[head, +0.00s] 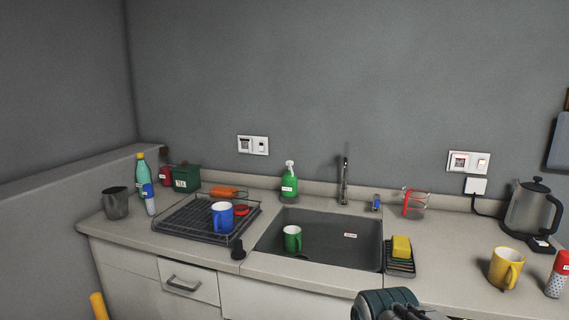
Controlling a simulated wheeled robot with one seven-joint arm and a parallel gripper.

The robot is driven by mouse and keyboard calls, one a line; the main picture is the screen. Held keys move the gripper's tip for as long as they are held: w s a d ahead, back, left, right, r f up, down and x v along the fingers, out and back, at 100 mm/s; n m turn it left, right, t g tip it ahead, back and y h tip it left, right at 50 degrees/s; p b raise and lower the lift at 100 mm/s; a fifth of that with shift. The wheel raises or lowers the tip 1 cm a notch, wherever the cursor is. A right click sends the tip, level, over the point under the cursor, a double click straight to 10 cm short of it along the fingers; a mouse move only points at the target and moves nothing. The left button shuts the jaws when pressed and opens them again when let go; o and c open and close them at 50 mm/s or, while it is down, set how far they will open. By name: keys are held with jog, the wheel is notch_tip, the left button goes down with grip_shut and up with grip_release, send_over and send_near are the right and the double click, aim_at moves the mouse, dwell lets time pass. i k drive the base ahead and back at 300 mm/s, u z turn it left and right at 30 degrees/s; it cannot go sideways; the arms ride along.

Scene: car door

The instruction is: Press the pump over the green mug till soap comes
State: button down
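A green pump bottle (289,183) with a white pump head stands upright on the counter behind the sink's left back corner. The green mug (292,239) is in the sink, near its left side and apart from the bottle. My gripper (398,306) shows only in part at the bottom edge, right of centre, well in front of the sink and far from both. Its fingers are not clear, so I cannot tell if it is open or shut.
The tap (344,182) rises behind the sink (335,252). A drying rack (180,222) with a blue mug (222,217) stands left. A yellow sponge (401,246), yellow mug (505,268) and kettle (533,210) are right. The counter right of the sponge is partly clear.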

aim_at(289, 162)
jog(key=u, duration=1.45)
jog(key=i, duration=1)
jog(key=z, duration=1.75)
jog(key=i, duration=0.5)
jog(key=z, duration=0.05)
